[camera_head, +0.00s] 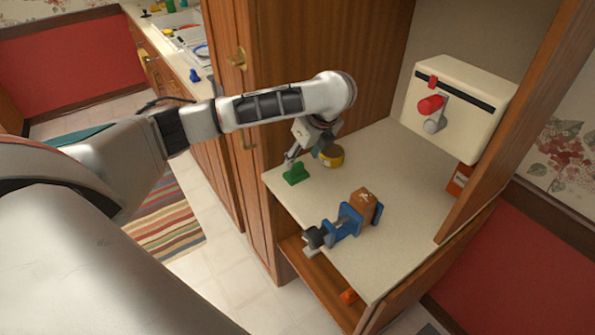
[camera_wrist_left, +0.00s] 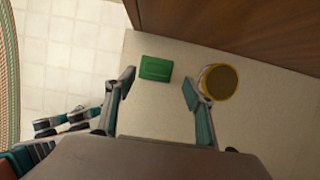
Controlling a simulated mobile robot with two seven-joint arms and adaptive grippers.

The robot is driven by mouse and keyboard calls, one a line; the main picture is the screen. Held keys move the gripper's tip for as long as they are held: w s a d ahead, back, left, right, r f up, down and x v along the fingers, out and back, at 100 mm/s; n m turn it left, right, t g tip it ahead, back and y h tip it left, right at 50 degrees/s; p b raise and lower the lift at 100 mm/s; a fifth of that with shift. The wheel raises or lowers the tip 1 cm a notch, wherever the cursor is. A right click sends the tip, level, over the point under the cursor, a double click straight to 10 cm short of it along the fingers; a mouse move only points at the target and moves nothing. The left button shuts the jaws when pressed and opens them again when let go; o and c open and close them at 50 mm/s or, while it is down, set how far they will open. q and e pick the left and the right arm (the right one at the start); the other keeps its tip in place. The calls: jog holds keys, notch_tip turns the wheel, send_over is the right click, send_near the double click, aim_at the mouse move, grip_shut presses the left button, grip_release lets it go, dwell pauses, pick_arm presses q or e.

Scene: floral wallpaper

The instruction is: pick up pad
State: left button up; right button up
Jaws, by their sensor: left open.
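The pad, a small green block (camera_head: 295,173), lies on the pale countertop near its left edge. In the left wrist view the pad (camera_wrist_left: 156,68) is ahead of the fingertips, nearer the left finger than the right one. My left gripper (camera_head: 303,153) reaches down over the counter just behind the pad. In the left wrist view my left gripper (camera_wrist_left: 158,84) has its two fingers wide apart with nothing between them. The gap between fingertips and pad is small, but I cannot tell its height.
A round yellow-rimmed container (camera_head: 332,156) stands right of the pad, close to the right finger (camera_wrist_left: 219,82). A blue vise (camera_head: 345,220) with a brown block (camera_head: 364,203) is at the front. A cream box with a red knob (camera_head: 455,105) is at the back right. A wooden cabinet side (camera_head: 285,70) rises behind.

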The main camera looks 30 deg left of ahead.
aim_at(296, 164)
pick_arm(q)
jog(key=x, duration=0.4)
jog(key=shift+s+a, duration=0.25)
jog(key=shift+a, duration=0.1)
jog(key=shift+w+a+f, duration=0.15)
jog(key=shift+a+f, duration=0.1)
jog(key=shift+f, duration=0.3)
jog(key=c, duration=1.2)
